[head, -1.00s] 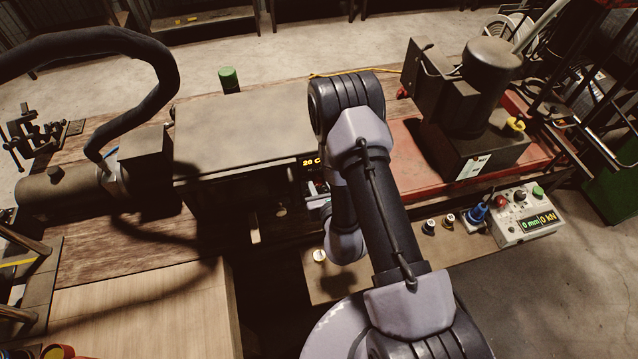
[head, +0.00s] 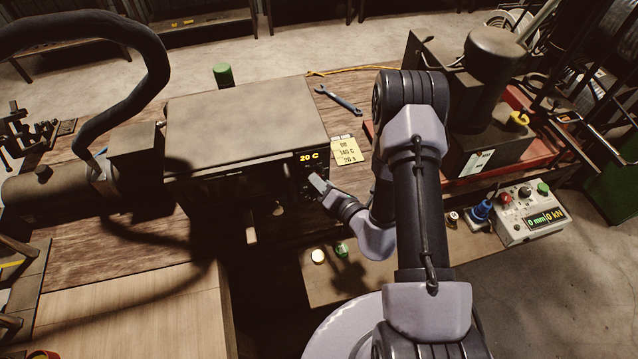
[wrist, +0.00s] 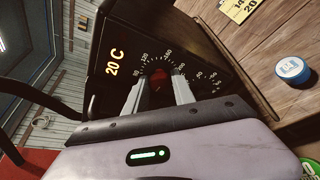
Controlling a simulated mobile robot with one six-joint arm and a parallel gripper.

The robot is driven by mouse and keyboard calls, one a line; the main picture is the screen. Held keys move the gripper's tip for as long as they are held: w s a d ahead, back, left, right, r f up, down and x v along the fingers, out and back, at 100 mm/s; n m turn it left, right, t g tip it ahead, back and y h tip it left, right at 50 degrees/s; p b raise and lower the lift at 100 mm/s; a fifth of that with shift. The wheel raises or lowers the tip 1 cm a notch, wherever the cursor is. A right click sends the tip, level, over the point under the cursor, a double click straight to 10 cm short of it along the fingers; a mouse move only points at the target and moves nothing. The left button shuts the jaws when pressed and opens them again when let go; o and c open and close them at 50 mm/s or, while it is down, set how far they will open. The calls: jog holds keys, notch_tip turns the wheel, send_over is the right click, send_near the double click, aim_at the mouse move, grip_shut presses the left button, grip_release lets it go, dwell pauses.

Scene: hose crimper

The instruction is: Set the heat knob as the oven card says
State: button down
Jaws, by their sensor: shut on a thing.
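The oven (head: 240,110) is a dark box with a worn top. Its display (head: 309,157) reads 20 C, also in the wrist view (wrist: 115,62). The yellow oven card (head: 345,150) lies right of the oven; its small lines look like 140 C and 20 s, with the top line unclear. My gripper (head: 317,183) is at the oven's front panel. In the wrist view my gripper (wrist: 160,92) has its fingers either side of the red heat knob (wrist: 159,80), shut on it. Temperature numbers arc around the knob; its pointer is not clear.
A blue wrench (head: 338,98) lies behind the card. A green-topped piece (head: 341,250) and a pale one (head: 318,257) are on the front ledge. The control box (head: 530,215) and red-based press (head: 485,135) stand right. A blue-topped piece (wrist: 292,70) is near in the wrist view.

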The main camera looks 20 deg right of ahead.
jog(key=shift+a+f+m+t+h+b, duration=0.2)
jog(key=shift+m+t+h+b, duration=0.95)
jog(key=shift+m+b, duration=3.9)
jog(key=shift+a+f+m+t+h+b, duration=0.2)
jog(key=shift+m+t+h+b, duration=0.9)
jog(key=shift+m+b, duration=3.95)
jog(key=shift+a+f+m+t+h+b, duration=0.1)
jog(key=shift+f+m+t+h+b, duration=0.35)
jog(key=shift+m+t+b, duration=2.95)
jog(key=m+g+b, duration=0.2)
jog(key=m+g, duration=0.1)
jog(key=m, duration=0.2)
jog(key=shift+r+h, duration=0.1)
jog(key=shift+h, duration=0.2)
jog(key=c, duration=1.1)
grip_release()
